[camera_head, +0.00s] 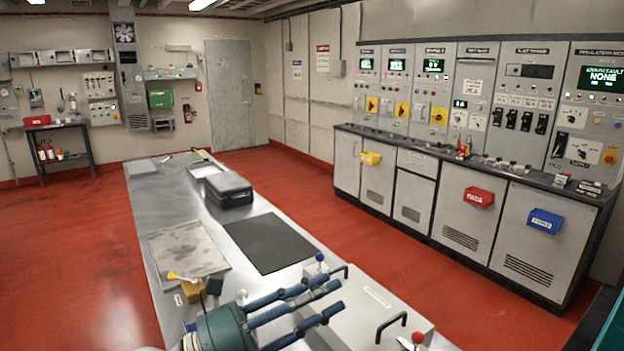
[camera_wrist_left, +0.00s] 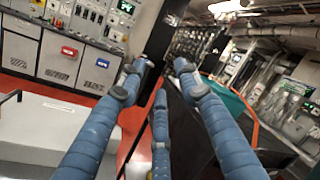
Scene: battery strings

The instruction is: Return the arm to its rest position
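My left gripper (camera_head: 322,295) has blue segmented fingers and reaches in at the bottom of the head view, over the near part of the long metal table (camera_head: 146,212). In the left wrist view the fingers of my left gripper (camera_wrist_left: 158,75) are spread apart with nothing between them. The gripper is open and empty. A pale grey box with black handles (camera_head: 365,312) is beside and partly behind the fingers. My right gripper is in neither view.
On the table are a metal tray (camera_head: 185,248), a black mat (camera_head: 268,243), a dark case (camera_head: 228,190) and a yellow block (camera_head: 192,291). Control cabinets (camera_head: 466,196) with a red bin (camera_head: 478,197) and a blue bin (camera_head: 545,220) stand right. Red floor (camera_head: 385,250) between is clear.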

